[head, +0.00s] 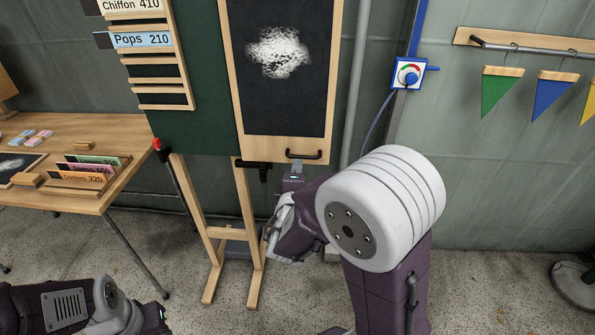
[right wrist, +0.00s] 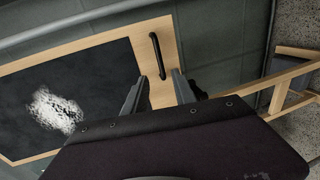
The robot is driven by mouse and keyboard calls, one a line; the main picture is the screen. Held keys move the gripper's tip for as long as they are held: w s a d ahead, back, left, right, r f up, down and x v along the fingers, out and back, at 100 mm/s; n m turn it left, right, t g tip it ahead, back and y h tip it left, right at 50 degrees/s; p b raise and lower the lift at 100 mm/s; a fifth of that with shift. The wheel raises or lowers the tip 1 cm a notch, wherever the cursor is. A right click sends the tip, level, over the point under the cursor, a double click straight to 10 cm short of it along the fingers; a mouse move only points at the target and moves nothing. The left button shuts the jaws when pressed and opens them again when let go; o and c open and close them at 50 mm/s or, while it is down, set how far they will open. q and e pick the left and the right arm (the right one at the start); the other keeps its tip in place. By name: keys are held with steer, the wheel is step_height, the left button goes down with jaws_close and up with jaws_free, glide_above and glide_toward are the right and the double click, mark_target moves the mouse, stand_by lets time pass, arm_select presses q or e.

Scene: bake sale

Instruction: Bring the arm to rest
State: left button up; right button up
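My right arm is raised in front of the chalkboard panel (head: 285,110), which has a wooden frame and a white chalk smudge. My right gripper (head: 295,168) is just below the black handle (head: 303,155) on the panel's lower wooden rail. In the right wrist view, the two fingers of the right gripper (right wrist: 160,77) stand apart. The black handle (right wrist: 157,55) lies ahead of and partly between the fingertips, with gaps on both sides. My left arm shows at the lower left of the head view, but its gripper is not visible.
A wooden table (head: 100,125) with a card holder (head: 90,180) stands at the left. Easel legs (head: 205,230) are under the board. A blue-framed dial (head: 409,75) and pennants (head: 500,90) hang at the right. The floor at right is mostly clear.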

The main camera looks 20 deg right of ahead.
steer(key=s+d+f+m+g+h, duration=0.35)
steer(key=s+d+m+g, duration=0.35)
steer(key=d, duration=0.4)
steer(key=s+f+m+g+y, duration=0.2)
steer(key=s+f+m+g, duration=0.4)
steer(key=s, duration=0.5)
steer(key=s+a+f+g+y, duration=0.1)
steer(key=s+a+f+y, duration=0.15)
steer(key=a, duration=0.25)
steer(key=s+a+f+y, duration=0.1)
steer(key=a+f+y, duration=0.3)
steer(key=a, duration=0.1)
steer(key=w+a+t+y, duration=0.2)
steer(key=w+a+y, duration=0.1)
steer(key=a, duration=0.4)
step_height(320, 180, up, 21)
steer(key=p, duration=2.1)
steer(key=shift+d+r+g+p, duration=0.2)
steer(key=shift+g+p, duration=0.1)
steer(key=shift+p, duration=0.1)
